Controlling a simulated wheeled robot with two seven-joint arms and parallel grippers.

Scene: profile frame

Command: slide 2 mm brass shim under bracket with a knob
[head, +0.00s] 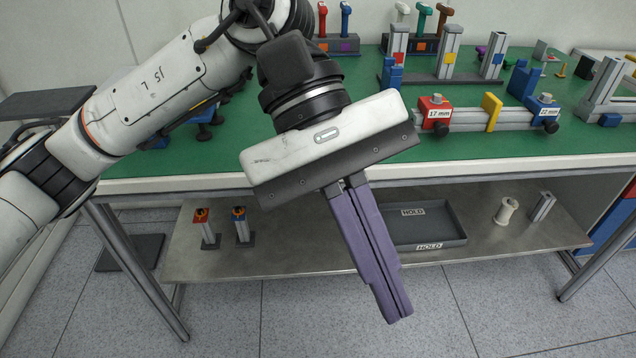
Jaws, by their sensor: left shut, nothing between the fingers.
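My left gripper (393,314) hangs in front of the bench with its purple fingers together and nothing between them. It is well below and left of the brackets. A grey profile rail (465,121) lies near the front of the green bench top. It carries a red bracket (433,105) labelled 17 mm with a dark knob, and a blue bracket (543,104) with a label and a dark knob. A yellow upright piece (491,111) stands between them. I cannot clearly identify a brass shim. My right gripper is not in view.
The green bench top (370,145) has a bare strip along its front. Upright profiles (449,52) and tool racks stand behind. The lower shelf (300,250) holds a dark HOLD tray (425,236), a white spool (506,210) and small red- and blue-topped stands.

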